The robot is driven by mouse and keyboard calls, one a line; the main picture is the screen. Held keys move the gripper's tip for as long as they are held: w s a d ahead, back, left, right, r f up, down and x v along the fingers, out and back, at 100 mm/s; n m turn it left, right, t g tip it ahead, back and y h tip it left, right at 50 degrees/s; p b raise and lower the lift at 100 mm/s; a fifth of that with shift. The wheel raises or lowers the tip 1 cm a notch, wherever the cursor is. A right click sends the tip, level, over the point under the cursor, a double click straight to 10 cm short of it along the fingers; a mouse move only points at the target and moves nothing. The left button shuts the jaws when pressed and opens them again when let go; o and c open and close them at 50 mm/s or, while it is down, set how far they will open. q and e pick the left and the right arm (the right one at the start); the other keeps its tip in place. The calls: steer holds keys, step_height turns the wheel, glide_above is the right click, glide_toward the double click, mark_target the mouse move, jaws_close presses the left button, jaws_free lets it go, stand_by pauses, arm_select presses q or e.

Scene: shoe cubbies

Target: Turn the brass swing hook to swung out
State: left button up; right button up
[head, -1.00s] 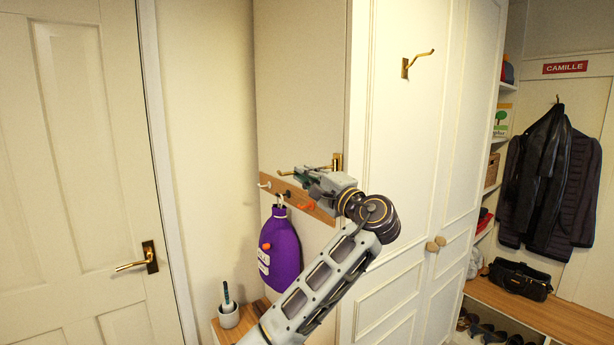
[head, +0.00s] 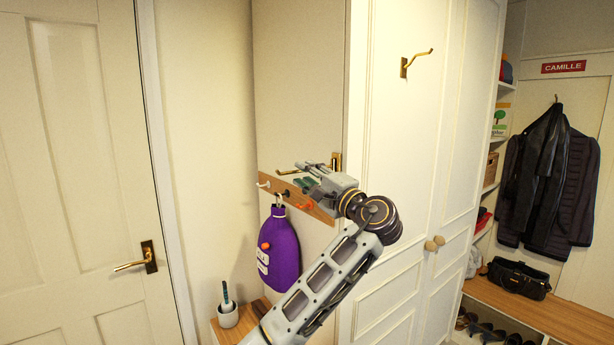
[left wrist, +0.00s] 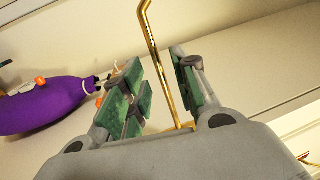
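A brass swing hook (head: 336,161) is mounted on the side panel of the cupboard, and its thin arm points left in the head view. In the left wrist view the brass rod (left wrist: 160,60) runs between the two fingers, with visible space on both sides. My left gripper (head: 306,177) is open around the rod, its green pads facing it; it also shows in the left wrist view (left wrist: 158,88). The gripper hides part of the rod in the head view. My right gripper is not in view.
A wooden peg rail (head: 270,183) sits just below the hook, with a purple bottle (head: 279,250) hanging from it. Another brass hook (head: 405,67) is on the cupboard door (head: 400,150). A white cup (head: 228,316) stands on a low wooden shelf.

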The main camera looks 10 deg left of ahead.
arm_select(q)
steer(key=v, duration=1.1)
steer(key=shift+s+d, duration=0.15)
steer(key=shift+d, duration=0.1)
steer(key=shift+f, duration=0.15)
